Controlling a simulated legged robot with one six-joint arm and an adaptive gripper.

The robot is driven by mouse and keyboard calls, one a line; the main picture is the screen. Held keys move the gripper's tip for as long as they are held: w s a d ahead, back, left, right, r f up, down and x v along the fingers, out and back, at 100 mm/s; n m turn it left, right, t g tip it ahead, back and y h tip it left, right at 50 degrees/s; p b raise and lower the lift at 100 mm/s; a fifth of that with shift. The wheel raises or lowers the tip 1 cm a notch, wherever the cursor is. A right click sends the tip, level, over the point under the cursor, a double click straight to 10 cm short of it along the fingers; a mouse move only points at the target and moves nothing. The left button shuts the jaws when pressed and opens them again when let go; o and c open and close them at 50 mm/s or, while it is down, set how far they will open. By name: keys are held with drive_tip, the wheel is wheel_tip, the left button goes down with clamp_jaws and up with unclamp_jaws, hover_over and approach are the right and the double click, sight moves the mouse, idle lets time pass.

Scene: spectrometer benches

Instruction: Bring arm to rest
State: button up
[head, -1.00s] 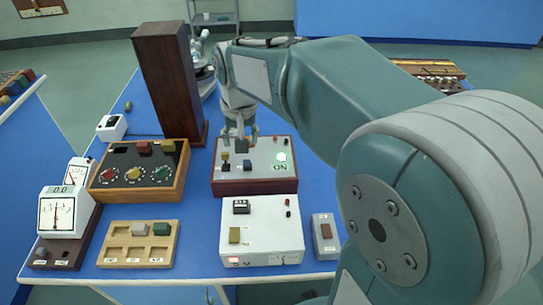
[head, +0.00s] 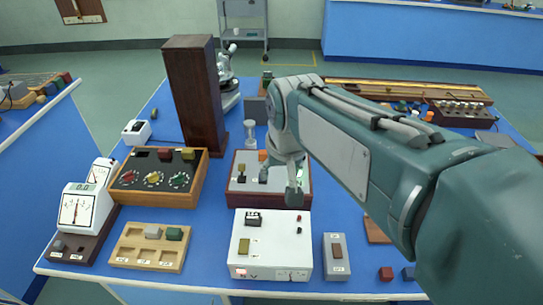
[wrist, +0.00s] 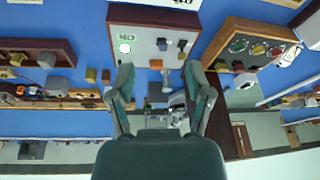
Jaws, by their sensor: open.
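My gripper (head: 293,196) hangs over the front right part of the wooden-edged white panel (head: 250,186) in the head view, pointing down. In the wrist view my gripper (wrist: 159,72) has its two fingers spread wide with nothing between them. I cannot tell the exact height of the fingertips above the panel.
A tall dark wooden column (head: 193,95) stands left of the arm. A knob box (head: 158,178), a white box (head: 270,250), a wooden tray (head: 150,262) and a meter (head: 82,208) stand on the blue bench. A long rail (head: 410,93) lies behind the arm.

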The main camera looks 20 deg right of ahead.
drive_tip(key=s+f+n+t, duration=0.1)
drive_tip(key=s+t, duration=0.1)
drive_tip(key=s, duration=0.8)
drive_tip(key=shift+s+f+n, duration=0.25)
drive_tip(key=shift+f+n, duration=0.05)
drive_tip(key=shift+n, duration=0.1)
